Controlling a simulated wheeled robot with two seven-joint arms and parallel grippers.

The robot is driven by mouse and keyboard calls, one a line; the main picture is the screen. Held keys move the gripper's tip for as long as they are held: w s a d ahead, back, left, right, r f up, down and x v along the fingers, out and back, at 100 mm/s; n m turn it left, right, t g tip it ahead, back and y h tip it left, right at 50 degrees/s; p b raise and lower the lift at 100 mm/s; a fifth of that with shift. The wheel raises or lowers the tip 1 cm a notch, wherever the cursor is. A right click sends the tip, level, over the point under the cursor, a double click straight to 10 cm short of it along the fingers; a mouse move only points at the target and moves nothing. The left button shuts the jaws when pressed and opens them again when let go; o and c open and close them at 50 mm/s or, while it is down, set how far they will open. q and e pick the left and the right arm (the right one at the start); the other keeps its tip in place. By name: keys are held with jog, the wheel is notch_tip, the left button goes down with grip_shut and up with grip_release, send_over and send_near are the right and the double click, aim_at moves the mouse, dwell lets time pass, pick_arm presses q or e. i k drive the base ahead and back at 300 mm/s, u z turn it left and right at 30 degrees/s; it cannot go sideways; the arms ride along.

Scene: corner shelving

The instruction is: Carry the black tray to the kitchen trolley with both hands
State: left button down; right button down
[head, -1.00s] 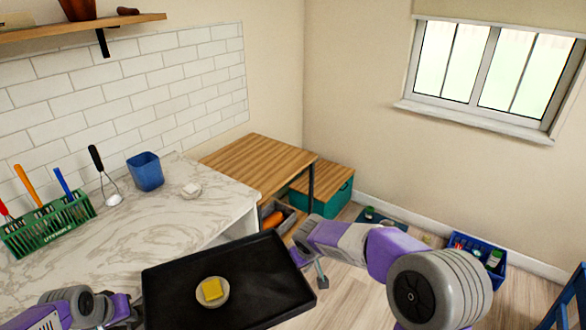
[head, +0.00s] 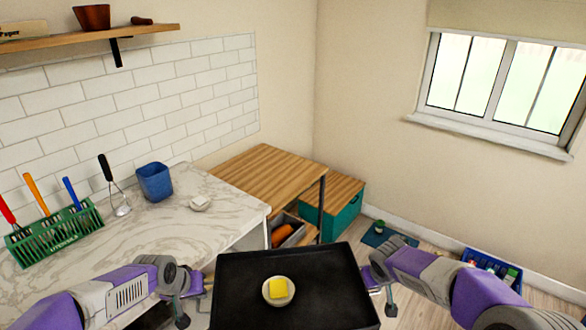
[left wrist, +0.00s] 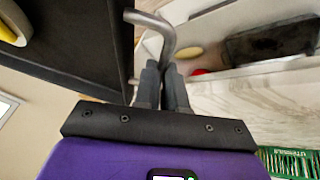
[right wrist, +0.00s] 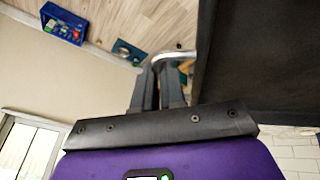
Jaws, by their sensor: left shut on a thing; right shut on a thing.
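The black tray (head: 330,285) is held in front of me at the bottom of the head view. A small round pale dish (head: 279,301) with a yellow block (head: 278,288) sits on it, left of its middle. My left gripper (head: 196,283) is shut on the tray's left handle, a bent metal bar in the left wrist view (left wrist: 158,25). My right gripper (head: 376,277) is shut on the right handle, seen in the right wrist view (right wrist: 178,56). A wooden-topped stand with dark legs (head: 268,170) is beyond the tray; I cannot tell whether it is the kitchen trolley.
A marble counter (head: 150,235) is at left with a green utensil rack (head: 55,235), a blue cup (head: 155,182) and a small white item (head: 200,203). A teal box with a wooden top (head: 335,205) and a blue crate (head: 492,268) are on the floor at right.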

aim_at(265, 171)
jog(key=z, duration=0.55)
jog(key=i, duration=0.95)
jog(key=z, duration=0.45)
jog(key=i, duration=1.9)
jog(key=u, duration=1.2)
jog(key=i, duration=0.45)
jog(key=u, duration=0.95)
jog(key=i, duration=0.45)
jog(key=u, duration=0.35)
